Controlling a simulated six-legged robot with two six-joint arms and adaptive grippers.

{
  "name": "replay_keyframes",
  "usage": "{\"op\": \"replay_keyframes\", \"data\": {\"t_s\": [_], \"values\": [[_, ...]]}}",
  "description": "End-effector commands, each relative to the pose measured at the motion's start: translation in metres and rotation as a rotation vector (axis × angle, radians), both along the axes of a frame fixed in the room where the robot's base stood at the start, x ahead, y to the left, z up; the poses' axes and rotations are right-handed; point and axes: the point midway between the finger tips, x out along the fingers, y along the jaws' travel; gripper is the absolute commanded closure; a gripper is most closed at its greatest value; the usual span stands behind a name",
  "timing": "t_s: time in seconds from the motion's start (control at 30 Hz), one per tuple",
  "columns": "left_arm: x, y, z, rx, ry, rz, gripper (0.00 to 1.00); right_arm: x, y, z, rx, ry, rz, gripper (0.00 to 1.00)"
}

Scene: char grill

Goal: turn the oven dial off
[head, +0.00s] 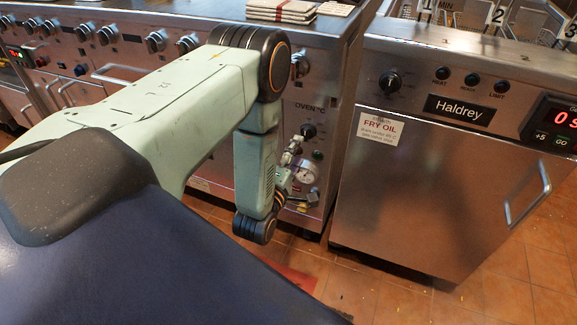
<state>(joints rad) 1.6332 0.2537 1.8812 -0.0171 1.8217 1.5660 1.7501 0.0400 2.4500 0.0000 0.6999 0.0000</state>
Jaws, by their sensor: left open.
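My left arm reaches in from the left, bends down at the range front and ends beside the dial. My left gripper (296,143) is small in view and partly hidden by my own arm link. The dial's pointer setting is too small to read. My right gripper is not in view.
Several burner knobs line the range at left. Tiled floor (400,300) lies below.

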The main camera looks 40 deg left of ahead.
Motion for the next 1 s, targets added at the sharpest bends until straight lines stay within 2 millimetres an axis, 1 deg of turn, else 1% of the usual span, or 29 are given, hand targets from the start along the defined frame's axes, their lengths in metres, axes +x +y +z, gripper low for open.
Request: {"op": "replay_keyframes", "data": {"t_s": [0.03,0.1,0.2,0.33,0.5,1.0], "values": [[-0.011,-0.003,-0.002,-0.001,0.005,0.0,0.41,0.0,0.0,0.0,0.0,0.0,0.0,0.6],[-0.023,-0.006,-0.001,-0.001,0.004,0.0,0.41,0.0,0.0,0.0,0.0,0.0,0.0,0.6],[-0.038,-0.01,-0.001,0.0,0.002,0.0,0.41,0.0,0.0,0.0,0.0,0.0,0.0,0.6],[-0.05,-0.012,0.0,-0.001,0.001,0.0,0.41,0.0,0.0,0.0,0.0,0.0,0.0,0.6],[-0.056,-0.014,0.0,-0.001,-0.001,0.0,0.41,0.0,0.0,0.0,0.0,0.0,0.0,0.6],[-0.055,-0.013,0.0,0.003,-0.001,0.0,0.41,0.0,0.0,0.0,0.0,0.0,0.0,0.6]]}}
